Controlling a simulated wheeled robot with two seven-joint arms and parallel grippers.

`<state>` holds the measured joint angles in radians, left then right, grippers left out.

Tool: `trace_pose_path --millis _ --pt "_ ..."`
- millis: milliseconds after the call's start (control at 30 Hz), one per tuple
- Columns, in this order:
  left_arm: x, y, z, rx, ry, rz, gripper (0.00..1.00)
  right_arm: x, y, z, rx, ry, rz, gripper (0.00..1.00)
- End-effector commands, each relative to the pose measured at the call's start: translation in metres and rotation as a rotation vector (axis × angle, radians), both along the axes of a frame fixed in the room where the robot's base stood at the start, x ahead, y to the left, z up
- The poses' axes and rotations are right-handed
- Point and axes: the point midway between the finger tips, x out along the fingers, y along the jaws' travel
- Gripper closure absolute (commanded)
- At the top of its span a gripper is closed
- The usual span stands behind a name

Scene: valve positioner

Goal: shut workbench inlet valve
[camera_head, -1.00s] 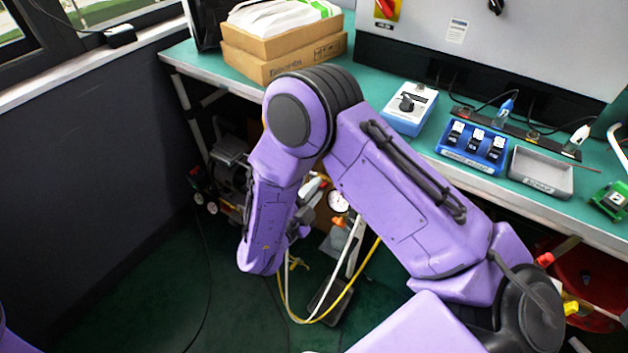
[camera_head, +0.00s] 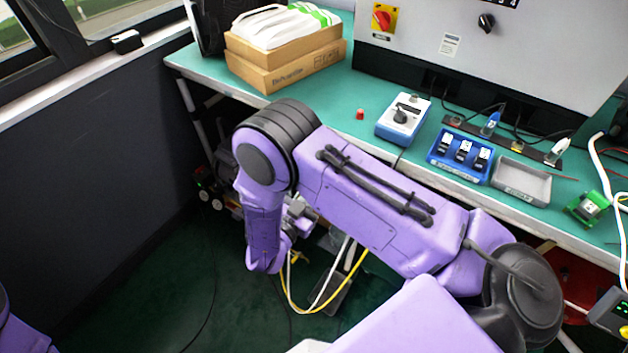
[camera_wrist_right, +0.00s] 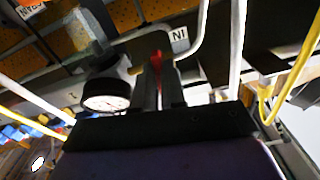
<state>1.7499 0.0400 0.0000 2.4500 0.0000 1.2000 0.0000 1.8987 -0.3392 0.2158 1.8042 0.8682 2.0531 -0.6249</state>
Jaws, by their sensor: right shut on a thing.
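In the right wrist view, my right gripper (camera_wrist_right: 158,88) has its two dark fingers closed around a narrow red handle (camera_wrist_right: 158,61), which looks like the inlet valve lever. Only a thin strip of the handle shows between the fingers; the valve body is mostly hidden. A round white-faced gauge (camera_wrist_right: 106,102) sits just left of the fingers, and an "N1" label (camera_wrist_right: 180,39) is to their upper right. In the head view my right arm reaches under the bench and hides most of the valve area. My left gripper is outside both views.
The green workbench (camera_head: 340,105) carries cardboard boxes (camera_head: 285,68), a blue-and-white device (camera_head: 403,118), a blue tray (camera_head: 459,155) and a grey tray (camera_head: 521,181). White and yellow hoses (camera_head: 290,290) hang beside my right forearm. The dark green floor at left is open.

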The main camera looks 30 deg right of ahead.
Motion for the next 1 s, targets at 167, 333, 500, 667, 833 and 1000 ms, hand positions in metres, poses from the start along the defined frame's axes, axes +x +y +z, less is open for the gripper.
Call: trace_pose_path --millis 167,333,500,667,833,1000 --pt "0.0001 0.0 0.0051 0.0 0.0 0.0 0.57 -0.0002 0.0005 0.0002 -0.032 0.081 0.001 1.0" --pt "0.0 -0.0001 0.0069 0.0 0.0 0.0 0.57 -0.0006 0.0004 -0.0005 -0.051 0.127 0.0 1.0" --pt "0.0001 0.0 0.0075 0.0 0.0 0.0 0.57 -0.0008 0.0003 -0.001 -0.059 0.148 0.0 1.0" --pt "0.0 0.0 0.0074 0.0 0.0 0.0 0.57 -0.0008 0.0003 -0.0012 -0.061 0.151 0.0 1.0" --pt "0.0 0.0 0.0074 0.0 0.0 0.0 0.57 -0.0008 0.0003 -0.0013 -0.061 0.151 0.0 1.0" --pt "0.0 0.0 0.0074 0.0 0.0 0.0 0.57 -0.0007 0.0003 -0.0011 -0.06 0.15 0.0 0.64"
